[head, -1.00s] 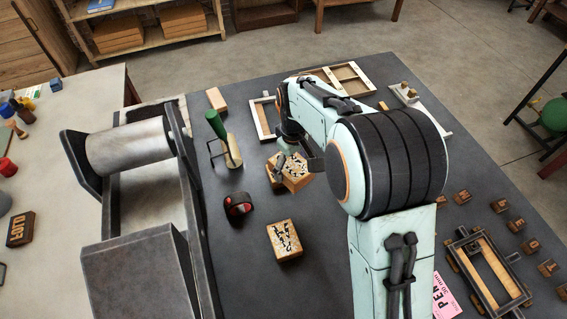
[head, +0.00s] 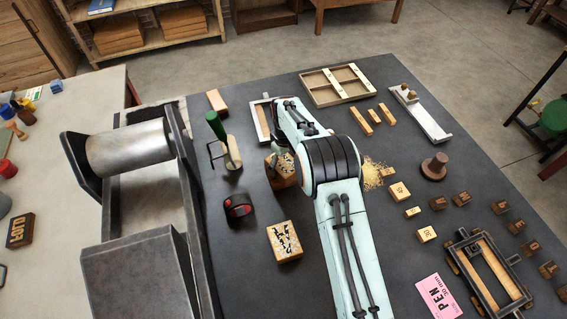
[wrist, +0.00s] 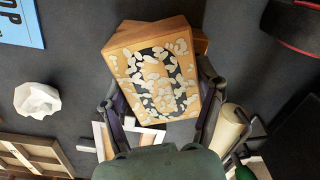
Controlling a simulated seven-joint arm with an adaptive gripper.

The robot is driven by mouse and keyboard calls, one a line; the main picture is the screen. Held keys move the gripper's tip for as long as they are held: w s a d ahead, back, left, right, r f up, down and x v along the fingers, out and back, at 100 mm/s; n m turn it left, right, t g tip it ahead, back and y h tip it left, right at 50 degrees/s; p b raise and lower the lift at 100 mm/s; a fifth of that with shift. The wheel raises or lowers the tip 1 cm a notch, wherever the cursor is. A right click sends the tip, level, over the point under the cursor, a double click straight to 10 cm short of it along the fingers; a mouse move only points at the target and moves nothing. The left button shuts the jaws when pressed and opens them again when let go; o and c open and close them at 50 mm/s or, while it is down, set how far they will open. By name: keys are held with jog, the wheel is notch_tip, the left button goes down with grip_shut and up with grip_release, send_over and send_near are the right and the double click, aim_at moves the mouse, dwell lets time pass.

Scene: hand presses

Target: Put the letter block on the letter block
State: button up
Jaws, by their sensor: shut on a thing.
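My gripper (wrist: 160,88) is shut on an orange wooden letter block (wrist: 124,62) whose face has black and whitish patches. Behind it in the wrist view, a second wooden block (wrist: 201,44) peeks out at its top and right edges, turned at a different angle. The frames do not settle whether the two touch. In the head view, the wooden blocks at my gripper (head: 279,160) show as an orange block side (head: 283,178), partly covered by my arm. Another letter block (head: 284,241) with a patchy black and white face lies flat on the dark table, nearer the camera.
The big roller press (head: 130,146) is farther left. A divided tray (head: 337,85) lies at the back. Small letter blocks and a metal frame (head: 487,270) lie at right.

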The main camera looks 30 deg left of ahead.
aim_at(284, 163)
jog(key=o, duration=1.2)
jog(key=shift+f, duration=0.15)
jog(key=shift+o, duration=0.2)
notch_tip(284, 163, up, 12)
jog(key=shift+r, duration=0.2)
